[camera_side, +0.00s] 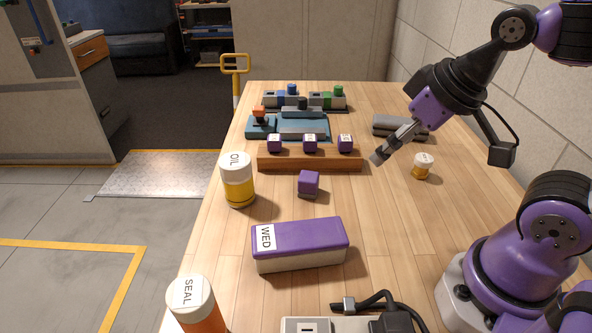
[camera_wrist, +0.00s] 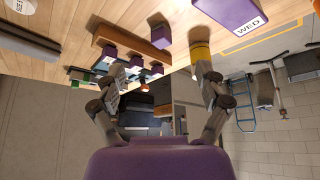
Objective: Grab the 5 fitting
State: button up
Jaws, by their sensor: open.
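Three purple cube-shaped fittings with small white labels sit in a row on a wooden rail (camera_side: 310,161): left fitting (camera_side: 274,144), middle fitting (camera_side: 310,144) and right fitting (camera_side: 345,144). Their labels are too small to read, so I cannot tell which is the 5. A loose purple cube (camera_side: 308,183) with a grey lower part stands on the table in front of the rail. My gripper (camera_side: 380,156) is open and empty, above the table to the right of the rail. In the wrist view my gripper (camera_wrist: 162,78) has its fingers spread, with the rail (camera_wrist: 132,41) beyond them.
An OIL bottle (camera_side: 238,182) stands left of the loose cube. A purple-lidded WED box (camera_side: 300,246) and a SEAL bottle (camera_side: 196,305) are nearer. A small orange bottle (camera_side: 422,168) and a grey block (camera_side: 400,127) are at right. Blue-grey equipment (camera_side: 303,127) stands behind the rail.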

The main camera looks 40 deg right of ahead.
jog(key=shift+d, duration=0.1)
jog(key=m+g, duration=0.1)
jog(key=g, duration=0.5)
send_near(425, 158)
jog(key=shift+w+f, duration=0.4)
jog(key=shift+f, duration=0.1)
notch_tip(425, 158, down, 5)
jog(key=shift+s+r, duration=0.1)
jog(key=f, duration=0.2)
jog(key=s+f, duration=0.1)
jog(key=f, duration=0.1)
jog(key=shift+d+f, duration=0.1)
jog(key=shift+f, duration=0.1)
jog(key=shift+w+f, duration=0.1)
jog(key=shift+f, duration=0.45)
jog(key=c, duration=1.3)
